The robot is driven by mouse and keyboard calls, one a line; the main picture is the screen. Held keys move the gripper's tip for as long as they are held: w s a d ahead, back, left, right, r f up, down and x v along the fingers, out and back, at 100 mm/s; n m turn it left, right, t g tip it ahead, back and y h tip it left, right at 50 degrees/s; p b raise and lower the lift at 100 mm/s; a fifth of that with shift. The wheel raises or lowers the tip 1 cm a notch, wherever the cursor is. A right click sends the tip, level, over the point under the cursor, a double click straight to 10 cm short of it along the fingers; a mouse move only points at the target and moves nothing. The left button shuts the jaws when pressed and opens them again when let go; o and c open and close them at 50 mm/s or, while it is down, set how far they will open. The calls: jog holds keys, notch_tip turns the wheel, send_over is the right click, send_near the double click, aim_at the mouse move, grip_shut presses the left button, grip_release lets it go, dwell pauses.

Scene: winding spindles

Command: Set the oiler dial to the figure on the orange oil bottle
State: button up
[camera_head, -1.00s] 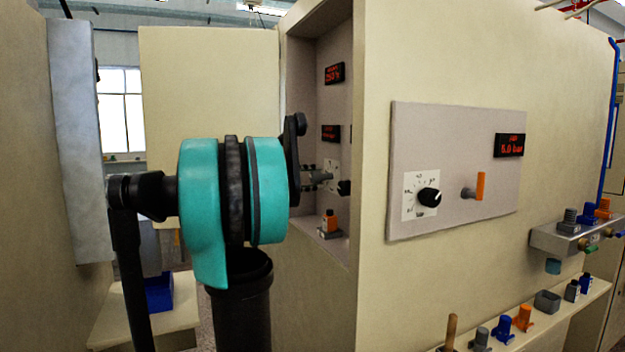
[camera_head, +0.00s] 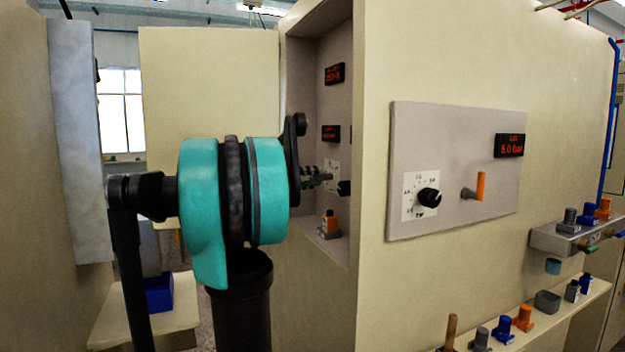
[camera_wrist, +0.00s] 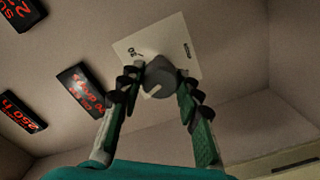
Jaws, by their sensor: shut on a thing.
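The oiler dial (camera_wrist: 160,78) is a dark grey knob with a light pointer mark, on a white scale plate (camera_wrist: 172,38) in the wrist view. My gripper (camera_wrist: 158,85) has one finger on each side of the knob and is shut on it. Most of the scale figures are hidden or too small to read. In the head view my gripper (camera_head: 318,180) reaches into the recess at the white plate (camera_head: 331,172). The orange oil bottle (camera_head: 329,222) stands on a small ledge low in the recess; its figure is not legible.
Red displays hang in the recess (camera_head: 334,74). The outer panel (camera_head: 450,140) carries another black dial (camera_head: 429,197), an orange-handled valve (camera_head: 480,186) and a 5.0 bar display (camera_head: 510,146). The recess side wall stands close to my arm. A shelf with several small parts is at lower right.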

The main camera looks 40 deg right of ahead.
jog(key=shift+m, duration=0.5)
jog(key=o, duration=1.1)
jog(key=shift+o, duration=0.2)
jog(key=shift+a, duration=0.15)
jog(key=v, duration=1.1)
jog(key=shift+a, duration=0.35)
jog(key=shift+w+f, duration=0.1)
